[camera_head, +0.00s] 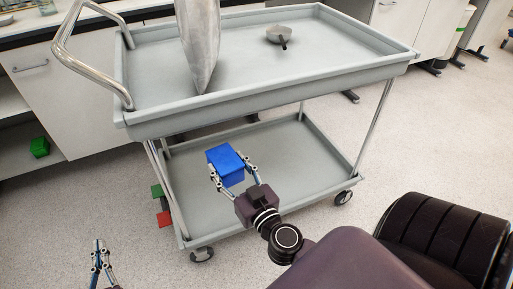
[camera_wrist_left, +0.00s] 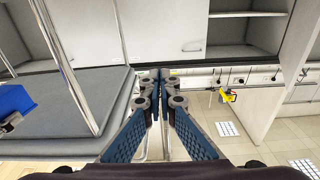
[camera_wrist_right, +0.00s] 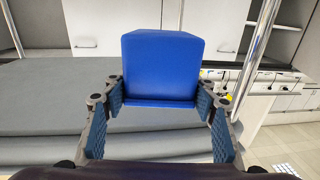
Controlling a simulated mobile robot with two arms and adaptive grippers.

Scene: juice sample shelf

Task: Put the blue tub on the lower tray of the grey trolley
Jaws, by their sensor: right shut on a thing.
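The blue tub (camera_head: 226,165) is held by my right gripper (camera_head: 234,176) in front of the lower tray (camera_head: 295,165) of the grey trolley (camera_head: 135,123). In the right wrist view the tub (camera_wrist_right: 160,65) sits between the two fingers of the right gripper (camera_wrist_right: 160,98), which are shut on its sides. In the head view the tub overlaps the lower tray; I cannot tell whether it touches the tray floor. My left gripper (camera_head: 101,252) is at the lower left, empty, with its fingertips together. The left wrist view also shows the left gripper's fingertips (camera_wrist_left: 160,75) closed.
The upper tray holds a tall grey pointed object (camera_head: 200,45) and a small grey scoop-like item (camera_head: 281,33). A chrome handle (camera_head: 65,40) rises at the trolley's left. Much of the lower tray is bare.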

